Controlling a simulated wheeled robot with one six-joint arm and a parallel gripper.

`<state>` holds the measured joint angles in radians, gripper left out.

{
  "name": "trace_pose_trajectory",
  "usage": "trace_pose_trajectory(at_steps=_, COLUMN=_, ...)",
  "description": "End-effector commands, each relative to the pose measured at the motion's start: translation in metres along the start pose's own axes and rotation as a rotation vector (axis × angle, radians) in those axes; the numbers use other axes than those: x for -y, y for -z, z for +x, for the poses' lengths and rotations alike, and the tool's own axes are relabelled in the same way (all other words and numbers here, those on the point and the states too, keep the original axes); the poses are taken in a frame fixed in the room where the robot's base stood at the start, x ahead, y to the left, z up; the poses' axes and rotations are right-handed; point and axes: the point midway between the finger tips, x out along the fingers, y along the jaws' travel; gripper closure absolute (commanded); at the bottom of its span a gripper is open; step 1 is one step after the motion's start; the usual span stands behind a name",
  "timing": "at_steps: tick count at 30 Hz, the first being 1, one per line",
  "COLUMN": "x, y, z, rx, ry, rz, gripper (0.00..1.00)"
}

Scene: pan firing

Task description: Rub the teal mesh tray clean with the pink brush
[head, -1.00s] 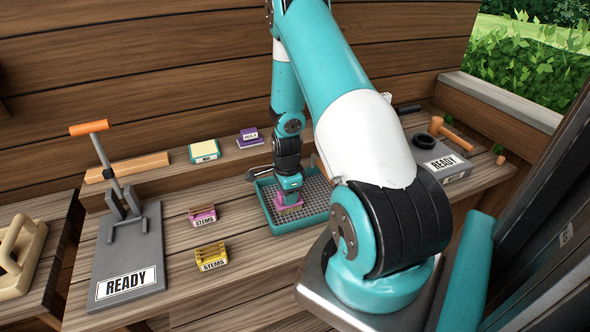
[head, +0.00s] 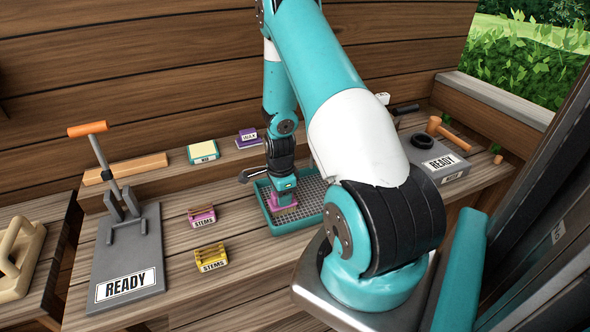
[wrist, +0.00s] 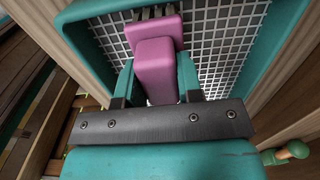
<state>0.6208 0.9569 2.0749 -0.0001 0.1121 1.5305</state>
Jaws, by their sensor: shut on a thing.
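The teal mesh tray (head: 263,212) sits on the wooden bench in the middle of the head view, with a pale wire grid inside a teal rim. Its rim also shows in the wrist view (wrist: 81,38). My gripper (head: 284,190) is over the tray's left part, pointing down. It is shut on the pink brush (wrist: 156,62), whose dark bristles face the mesh. In the head view the brush (head: 283,205) is low in the tray. I cannot tell whether the bristles touch the mesh. My arm hides part of the tray's right side.
A pink STEMS block (head: 202,217) and a yellow STEMS block (head: 211,257) stand left of the tray. A grey READY press (head: 128,255) is at far left. Purple (head: 247,138) and green-and-cream (head: 203,152) blocks sit behind. A grey READY box (head: 437,160) is at right.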

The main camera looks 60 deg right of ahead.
Motion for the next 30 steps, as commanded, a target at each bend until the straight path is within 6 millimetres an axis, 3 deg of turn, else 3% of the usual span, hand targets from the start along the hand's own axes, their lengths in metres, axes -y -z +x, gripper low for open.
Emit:
trace_pose_trajectory(at_steps=1, x=0.002, y=0.000, z=-0.018, rx=0.000, ry=0.006, rz=-0.001, gripper=1.00)
trace_pose_trajectory(at_steps=3, x=0.001, y=-0.001, z=-0.035, rx=0.000, ry=0.005, rz=-0.002, gripper=1.00)
trace_pose_trajectory(at_steps=21, x=0.000, y=0.000, z=-0.083, rx=0.000, ry=0.002, rz=-0.001, gripper=1.00)
trace_pose_trajectory(at_steps=30, x=0.000, y=0.000, z=-0.084, rx=0.000, ry=0.002, rz=-0.001, gripper=1.00)
